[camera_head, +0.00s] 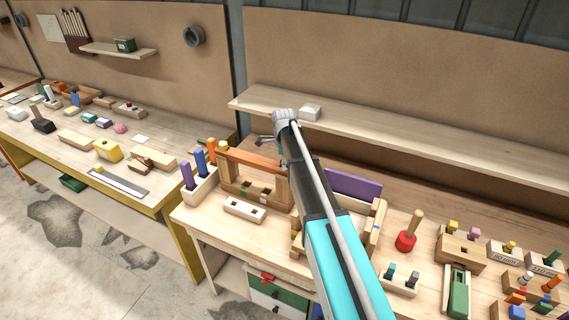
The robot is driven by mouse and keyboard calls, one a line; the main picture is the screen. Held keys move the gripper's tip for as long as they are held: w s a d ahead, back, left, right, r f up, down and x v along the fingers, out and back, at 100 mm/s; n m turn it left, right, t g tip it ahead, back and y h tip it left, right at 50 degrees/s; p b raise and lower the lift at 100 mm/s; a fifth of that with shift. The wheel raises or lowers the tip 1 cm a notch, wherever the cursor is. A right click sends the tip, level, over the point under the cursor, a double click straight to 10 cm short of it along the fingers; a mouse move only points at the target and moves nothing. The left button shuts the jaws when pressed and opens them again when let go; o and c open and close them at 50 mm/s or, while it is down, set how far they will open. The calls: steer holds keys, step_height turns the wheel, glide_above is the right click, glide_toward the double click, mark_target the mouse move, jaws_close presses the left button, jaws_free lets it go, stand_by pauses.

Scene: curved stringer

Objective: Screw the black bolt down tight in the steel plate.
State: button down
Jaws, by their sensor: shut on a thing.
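My arm reaches from the bottom of the view up over the right-hand bench to a grey wrist. My gripper (264,141) is a small dark shape just left of the wrist, above the back of the wooden frame. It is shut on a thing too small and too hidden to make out. I cannot pick out the black bolt in this view. I cannot make out a steel plate under the gripper. A flat grey metal strip (118,183) lies on the left bench, and I cannot tell whether it is the plate.
A wooden frame (238,186) and a block of coloured pegs (199,185) stand left of my arm. A purple panel (354,186) and a red-based peg (405,241) stand right of it.

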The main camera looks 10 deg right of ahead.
steer(key=m, duration=0.6)
steer(key=shift+w+d+f+m, duration=0.1)
steer(key=shift+w+f+m, duration=0.1)
steer(key=shift+w+m, duration=0.15)
steer(key=shift+m, duration=0.35)
steer(key=shift+m+b, duration=0.3)
steer(key=m, duration=0.2)
steer(key=shift+s+d+m, duration=0.1)
steer(key=shift+m, duration=0.3)
steer(key=shift+f+m, duration=0.1)
steer(key=shift+m, duration=0.2)
steer(key=shift+s, duration=0.1)
steer(key=shift+f+m+b, duration=0.1)
steer(key=shift+m+b, duration=0.2)
steer(key=shift+m, duration=0.6)
